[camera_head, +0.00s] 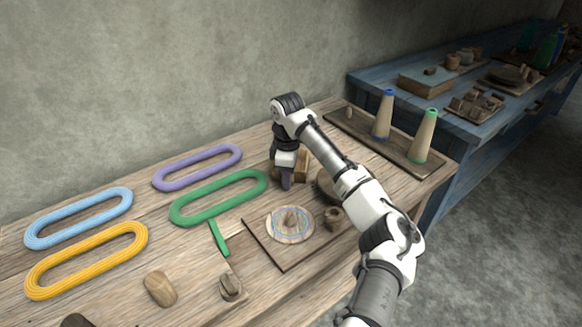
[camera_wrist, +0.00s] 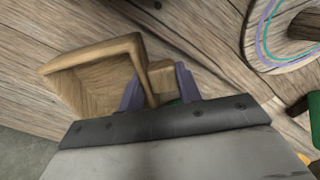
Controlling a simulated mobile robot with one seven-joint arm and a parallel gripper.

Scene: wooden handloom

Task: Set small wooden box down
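The small wooden box (camera_wrist: 92,83) is open-topped and pale brown. In the wrist view its hollow lies left of my gripper (camera_wrist: 158,90), with its thin wall running down between the two purple fingers. A short wooden block-like part (camera_wrist: 162,74) shows between that wall and the right finger; I cannot tell whether it belongs to the box. The fingers are apart, and their contact with the wood is unclear. In the head view my gripper (camera_head: 286,183) points down low over the table, and the box (camera_head: 302,166) is partly hidden behind it.
The wooden table (camera_head: 195,255) holds purple (camera_head: 197,167) and green (camera_head: 218,197) yarn loops nearby. A round disc (camera_head: 290,226) on a board and a small cup (camera_head: 334,217) stand in front of my gripper. A tray (camera_head: 372,143) with two cones is to the right.

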